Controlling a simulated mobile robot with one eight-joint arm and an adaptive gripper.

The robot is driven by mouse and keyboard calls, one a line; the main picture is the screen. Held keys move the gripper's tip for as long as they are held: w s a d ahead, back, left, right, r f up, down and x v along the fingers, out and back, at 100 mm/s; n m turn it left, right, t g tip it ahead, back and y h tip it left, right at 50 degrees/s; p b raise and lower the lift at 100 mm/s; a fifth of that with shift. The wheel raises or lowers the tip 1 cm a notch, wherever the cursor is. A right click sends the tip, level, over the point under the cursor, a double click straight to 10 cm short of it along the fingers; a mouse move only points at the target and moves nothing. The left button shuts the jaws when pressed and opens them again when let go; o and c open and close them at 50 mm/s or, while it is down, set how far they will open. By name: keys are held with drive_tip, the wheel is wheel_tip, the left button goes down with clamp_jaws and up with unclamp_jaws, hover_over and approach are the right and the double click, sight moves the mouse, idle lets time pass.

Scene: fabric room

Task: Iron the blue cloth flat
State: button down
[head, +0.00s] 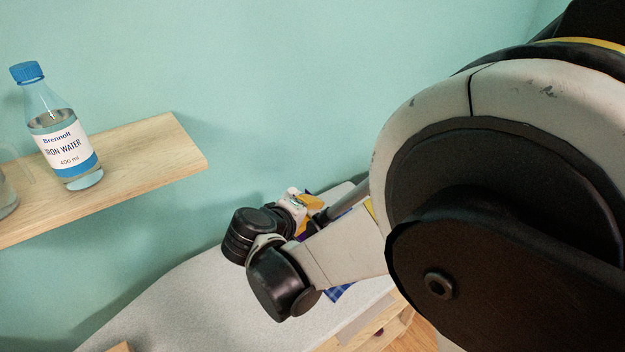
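The blue cloth (338,292) is a dark blue checked fabric on the grey ironing board (205,300). Only small parts of it show, below and behind my arm; most is hidden, so I cannot tell how flat it lies. My arm reaches in from the right and its wrist is over the board. Small white and orange parts (312,202) show just past the wrist, at the far side of the board. I cannot tell whether they belong to my gripper or to an iron. My gripper's fingertips cannot be made out.
A wooden shelf (150,165) on the green wall at the left holds an iron water bottle (62,128) with a blue cap. Part of another clear container (5,195) shows at the left edge. The left part of the board is bare. A wooden structure (372,332) stands below the board.

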drive_tip(key=shift+s+a+f, duration=0.1)
drive_tip(key=shift+a+f, duration=0.1)
drive_tip(key=shift+a, duration=0.05)
drive_tip(key=shift+d+f+b, duration=0.1)
drive_tip(key=shift+f+b, duration=1.35)
drive_tip(key=shift+f, duration=0.35)
drive_tip(key=shift+r, duration=0.1)
